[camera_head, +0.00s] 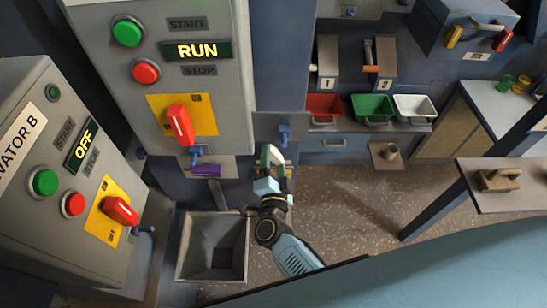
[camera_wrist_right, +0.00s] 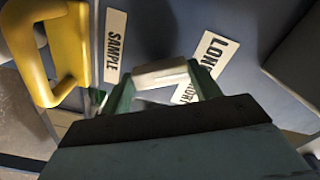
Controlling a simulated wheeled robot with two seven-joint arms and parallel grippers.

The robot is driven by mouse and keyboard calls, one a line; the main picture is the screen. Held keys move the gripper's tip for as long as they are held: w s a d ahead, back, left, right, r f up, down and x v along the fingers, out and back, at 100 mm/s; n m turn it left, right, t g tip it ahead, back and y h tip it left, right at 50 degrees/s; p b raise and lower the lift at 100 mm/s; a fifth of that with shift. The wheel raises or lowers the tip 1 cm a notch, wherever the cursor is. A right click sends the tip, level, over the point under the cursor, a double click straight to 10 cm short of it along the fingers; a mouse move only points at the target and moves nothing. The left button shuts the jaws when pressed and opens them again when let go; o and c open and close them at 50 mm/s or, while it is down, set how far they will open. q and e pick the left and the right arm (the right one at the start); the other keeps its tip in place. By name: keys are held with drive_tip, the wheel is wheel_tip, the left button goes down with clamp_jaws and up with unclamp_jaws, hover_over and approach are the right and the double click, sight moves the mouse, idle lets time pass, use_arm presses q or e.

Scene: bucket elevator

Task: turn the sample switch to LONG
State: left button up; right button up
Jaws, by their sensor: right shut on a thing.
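The right gripper (camera_head: 271,165) reaches up from the bottom middle in the head view, in front of a blue-grey panel. In the right wrist view the right gripper (camera_wrist_right: 162,76) is shut on a pale grey bar, the sample switch handle (camera_wrist_right: 160,72), which lies across between its fingers. A white SAMPLE label (camera_wrist_right: 115,45) is to the left of the bar. A white LONG label (camera_wrist_right: 213,52) is to its right, with another label (camera_wrist_right: 186,93), partly hidden by a finger, below it. The switch's pointing direction is hard to tell. The left gripper is not in view.
A yellow handle (camera_wrist_right: 72,50) is close to the left of the gripper in the wrist view. Control boxes with red switches (camera_head: 180,124) stand on the left. A grey open bin (camera_head: 213,216) is below. Red (camera_head: 323,110), green (camera_head: 372,110) and white (camera_head: 415,110) bins are at the right.

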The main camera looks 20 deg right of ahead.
drive_tip(key=shift+n, duration=0.6)
drive_tip(key=o, duration=1)
drive_tip(key=shift+s, duration=0.1)
drive_tip(key=v, duration=1.3)
drive_tip(key=shift+s, duration=0.1)
